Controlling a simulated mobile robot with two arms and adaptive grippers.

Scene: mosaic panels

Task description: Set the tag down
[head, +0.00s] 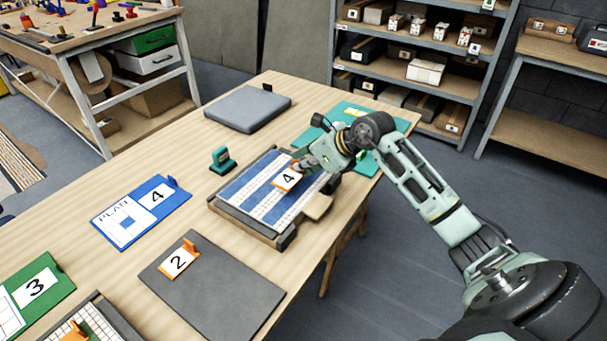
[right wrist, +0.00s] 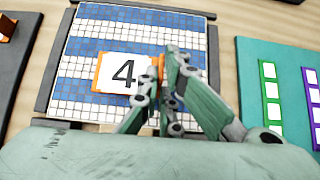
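The tag (head: 287,179), a white card with a black 4 and an orange edge, is over the blue-and-white striped mosaic panel (head: 245,188). It also shows in the right wrist view (right wrist: 122,72), above the panel's tiles (right wrist: 190,28). My right gripper (head: 301,165) is at the tag's right end; in the right wrist view its fingers (right wrist: 162,78) are closed on the tag's orange tab. I cannot tell whether the tag touches the tiles. My left gripper is not in view.
A blue plan board (head: 122,222) with a 4, a dark grey board (head: 220,300) with an orange 2 tag (head: 179,261), a green stamp-like block (head: 222,160) and a grey pad (head: 245,108) share the table. A teal board (right wrist: 255,75) lies right of the panel.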

